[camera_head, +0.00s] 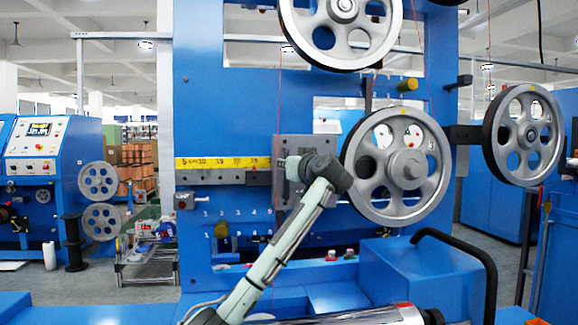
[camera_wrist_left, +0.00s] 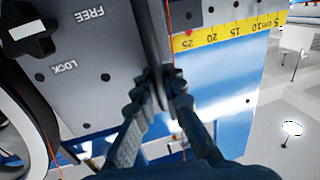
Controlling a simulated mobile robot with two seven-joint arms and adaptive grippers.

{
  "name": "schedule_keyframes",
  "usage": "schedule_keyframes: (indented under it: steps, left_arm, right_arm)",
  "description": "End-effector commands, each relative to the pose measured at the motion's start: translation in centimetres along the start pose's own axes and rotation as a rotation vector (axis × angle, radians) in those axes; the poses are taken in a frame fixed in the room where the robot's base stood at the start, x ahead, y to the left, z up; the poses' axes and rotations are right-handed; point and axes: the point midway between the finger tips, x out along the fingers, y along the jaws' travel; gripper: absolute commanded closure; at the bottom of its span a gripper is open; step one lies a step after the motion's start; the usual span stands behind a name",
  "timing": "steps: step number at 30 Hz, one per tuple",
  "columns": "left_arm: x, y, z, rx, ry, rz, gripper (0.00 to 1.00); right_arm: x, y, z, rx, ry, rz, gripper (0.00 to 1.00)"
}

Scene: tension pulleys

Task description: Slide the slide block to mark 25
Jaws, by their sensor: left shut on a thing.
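The slide block is a grey upright plate (camera_head: 306,150) on the blue frame's rail in the head view. In the left wrist view its grey face (camera_wrist_left: 98,50) carries the words FREE and LOCK and a black knob (camera_wrist_left: 32,32). The yellow ruler (camera_head: 215,163) runs left from the block; in the wrist view the ruler (camera_wrist_left: 225,32) shows numbers 5 to 25, and the block's edge is close beside 25, near a small red mark. My left gripper (camera_wrist_left: 160,75) is shut on the block's thin upright edge piece. My right gripper is not in view.
A large spoked pulley (camera_head: 398,195) is just right of my left wrist, with another pulley (camera_head: 340,22) above. A thin red line hangs near the ruler. A black bent handle (camera_head: 465,250) rises at lower right. The rail left of the block looks clear.

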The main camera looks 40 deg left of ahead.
Motion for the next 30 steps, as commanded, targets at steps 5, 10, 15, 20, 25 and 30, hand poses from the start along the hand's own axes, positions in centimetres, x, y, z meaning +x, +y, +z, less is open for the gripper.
schedule_keyframes:
  steps: [5, 10, 15, 20, 25, 30]
  left_arm:
    - [0.0, 0.1, -0.1, 0.000, 0.002, 0.002, 0.83]
    - [0.0, 0.1, 0.0, 0.000, 0.002, 0.002, 0.68]
    - [0.0, 0.1, 0.0, 0.000, 0.002, 0.001, 0.68]
    - [-0.7, 0.2, 0.0, 0.000, 0.003, 0.004, 0.68]
    - [-3.4, 0.2, 0.0, -0.002, 0.002, 0.006, 0.68]
    - [-7.2, 0.2, 0.0, -0.002, 0.002, 0.007, 0.68]
  right_arm:
    - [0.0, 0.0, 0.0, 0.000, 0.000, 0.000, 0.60]
    - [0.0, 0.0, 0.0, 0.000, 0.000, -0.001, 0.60]
    - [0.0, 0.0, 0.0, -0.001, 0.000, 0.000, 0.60]
    - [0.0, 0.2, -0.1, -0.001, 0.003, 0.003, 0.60]
    - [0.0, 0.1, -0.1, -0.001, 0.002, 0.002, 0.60]
    - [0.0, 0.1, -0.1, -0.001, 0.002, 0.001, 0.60]
